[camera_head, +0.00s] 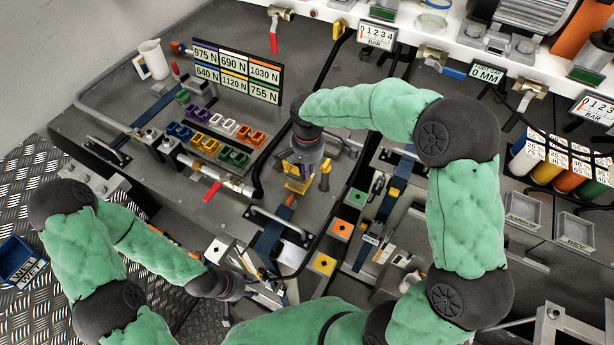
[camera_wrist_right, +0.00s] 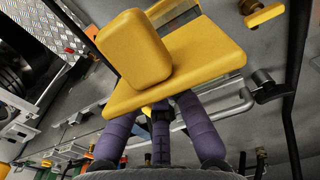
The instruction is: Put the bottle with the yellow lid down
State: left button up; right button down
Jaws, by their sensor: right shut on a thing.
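My right gripper (camera_head: 303,172) is above the middle of the bench and is shut on a yellow piece (camera_head: 297,185). In the right wrist view this yellow piece (camera_wrist_right: 190,65) is a flat plate with a rounded block on it, in front of the dark purple fingers. No bottle shape can be made out in the grip. My left gripper (camera_head: 250,290) is low, near the bench's front edge, beside metal and white parts; its finger gap is unclear. I cannot pick out a bottle with a yellow lid.
Coloured bins (camera_head: 211,139) and a force label board (camera_head: 237,72) are to the left of my right gripper. A white jug (camera_head: 153,60) stands at the back left. Coloured containers (camera_head: 548,172) with number cards stand at the right. A blue strap (camera_head: 272,236) crosses the bench.

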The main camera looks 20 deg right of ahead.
aim_at(307, 185)
jog(key=shift+f+p, duration=0.3)
jog(key=shift+f, duration=1.95)
jog(key=shift+f, duration=0.15)
jog(key=c, duration=1.4)
grip_release()
